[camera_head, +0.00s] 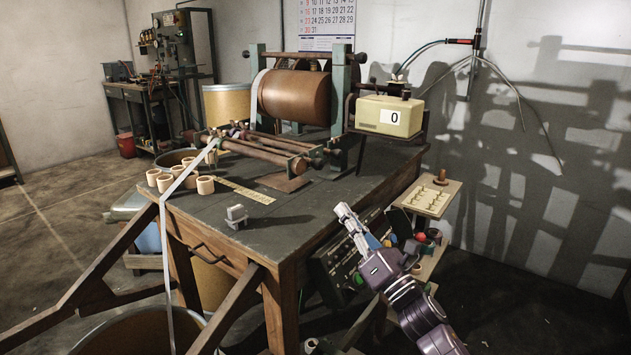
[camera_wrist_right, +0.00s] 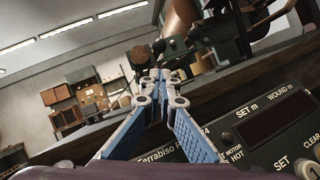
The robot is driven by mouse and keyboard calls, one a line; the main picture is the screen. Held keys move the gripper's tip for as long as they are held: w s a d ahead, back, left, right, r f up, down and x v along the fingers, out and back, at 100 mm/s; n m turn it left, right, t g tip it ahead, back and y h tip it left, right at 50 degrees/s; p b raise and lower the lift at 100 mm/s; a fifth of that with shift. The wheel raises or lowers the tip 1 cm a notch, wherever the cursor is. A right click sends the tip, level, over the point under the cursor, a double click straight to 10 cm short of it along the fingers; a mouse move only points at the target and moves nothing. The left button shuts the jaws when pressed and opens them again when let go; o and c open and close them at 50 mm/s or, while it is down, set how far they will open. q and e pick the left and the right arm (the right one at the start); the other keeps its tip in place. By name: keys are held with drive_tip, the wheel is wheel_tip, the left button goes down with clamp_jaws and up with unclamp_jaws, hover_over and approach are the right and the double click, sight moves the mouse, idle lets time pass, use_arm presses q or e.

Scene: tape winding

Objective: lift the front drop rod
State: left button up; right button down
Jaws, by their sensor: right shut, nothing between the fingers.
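Several brown rods (camera_head: 262,151) lie across the winding frame in front of the big brown roll (camera_head: 295,94). I cannot tell for sure which one is the front drop rod. My right gripper (camera_head: 343,211) is at the table's front right edge, near the control panel, well apart from the rods. It is shut and empty. In the right wrist view its fingertips (camera_wrist_right: 159,76) meet in front of the blue finger pads, pointing toward the machine frame. My left gripper is not in view.
A control panel (camera_head: 340,272) sits on the table's right side. Pale cups (camera_head: 205,185), a yellow ruler (camera_head: 245,191) and a small grey block (camera_head: 236,217) are on the table (camera_head: 285,225). A pale tape strip hangs over the left edge.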

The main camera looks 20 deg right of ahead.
drive_tip(key=shift+s, duration=0.15)
drive_tip(key=shift+r, duration=0.1)
approach(311, 166)
drive_tip(key=x, duration=0.4)
drive_tip(key=shift+w, duration=0.35)
idle(0.4)
